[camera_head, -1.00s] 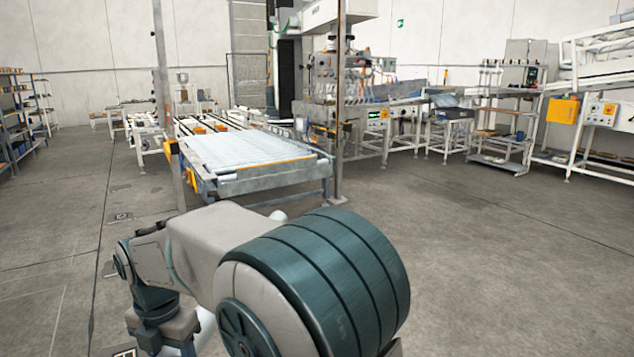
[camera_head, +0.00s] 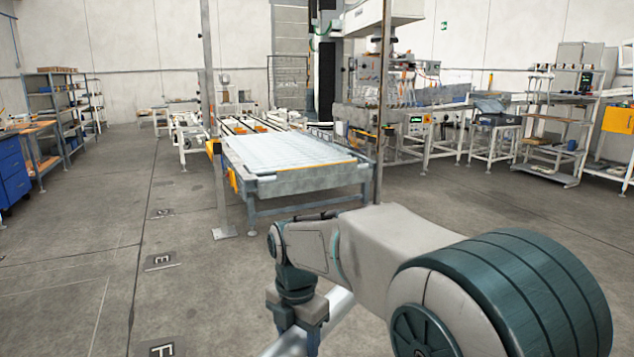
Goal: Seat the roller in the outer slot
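A pale metallic roller (camera_head: 338,306) shows at the bottom centre, slanting under my arm, its near end cut by the frame edge. My gripper (camera_head: 300,338) hangs at the lower centre with the roller across it. The fingertips are at the frame edge and partly hidden, but the roller keeps its place with the gripper, so it is held. A roller conveyor (camera_head: 315,181) stands ahead, beyond the gripper and well apart from it. Its top carries a bed of pale rollers. The outer slot cannot be made out at this distance.
A thin upright post (camera_head: 383,120) stands at the conveyor's right front corner, another post (camera_head: 214,130) at its left. A blue drawer cabinet (camera_head: 12,170) and shelving (camera_head: 55,108) stand at the left. The floor before the conveyor is clear. Machinery fills the back right.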

